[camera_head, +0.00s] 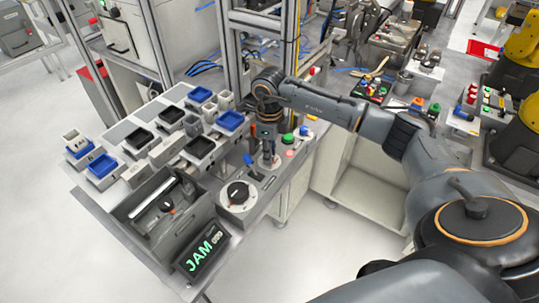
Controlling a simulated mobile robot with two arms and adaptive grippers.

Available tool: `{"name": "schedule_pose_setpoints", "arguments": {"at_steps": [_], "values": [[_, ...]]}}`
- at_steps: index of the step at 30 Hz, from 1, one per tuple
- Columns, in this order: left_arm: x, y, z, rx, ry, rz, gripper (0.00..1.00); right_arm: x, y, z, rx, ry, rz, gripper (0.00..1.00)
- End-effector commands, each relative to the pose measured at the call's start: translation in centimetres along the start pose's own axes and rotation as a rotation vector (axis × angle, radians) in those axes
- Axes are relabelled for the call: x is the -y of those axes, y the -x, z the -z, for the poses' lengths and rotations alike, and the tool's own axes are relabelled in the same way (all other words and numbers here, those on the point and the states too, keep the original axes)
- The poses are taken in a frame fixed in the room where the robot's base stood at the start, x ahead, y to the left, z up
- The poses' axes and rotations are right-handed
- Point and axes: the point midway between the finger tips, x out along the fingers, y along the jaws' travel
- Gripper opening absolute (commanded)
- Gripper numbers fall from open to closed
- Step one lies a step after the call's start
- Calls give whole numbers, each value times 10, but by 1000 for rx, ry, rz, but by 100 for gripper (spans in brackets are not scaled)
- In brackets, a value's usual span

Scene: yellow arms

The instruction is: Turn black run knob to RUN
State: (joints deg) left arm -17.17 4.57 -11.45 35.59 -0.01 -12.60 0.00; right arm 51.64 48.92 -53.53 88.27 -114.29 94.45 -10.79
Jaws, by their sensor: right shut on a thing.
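My right gripper (268,157) points down at the control panel at the right end of the workbench. Its fingers are shut on a small dark part there, seemingly the black run knob. The fingers hide most of that knob, so I cannot read its position. A separate large black round dial (238,193) on a pale disc sits nearer the front of the panel. A dark display (205,252) at the bench's front edge shows "JAM" in green. My left gripper is not in view.
A blue-handled lever (248,160) stands just left of the right gripper. A grey open box (150,190) and several small bins cover the bench to the left.

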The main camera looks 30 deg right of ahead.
Motion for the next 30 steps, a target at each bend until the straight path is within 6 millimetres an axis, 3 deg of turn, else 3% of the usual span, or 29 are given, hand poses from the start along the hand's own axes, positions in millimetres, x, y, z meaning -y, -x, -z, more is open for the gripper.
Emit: {"name": "schedule_pose_setpoints", "arguments": {"at_steps": [18, 30], "values": [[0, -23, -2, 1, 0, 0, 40, 0, -2, 0, 0, -577, -1, 0], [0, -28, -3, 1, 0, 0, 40, 0, 0, 0, 0, -844, -1, 0]]}}
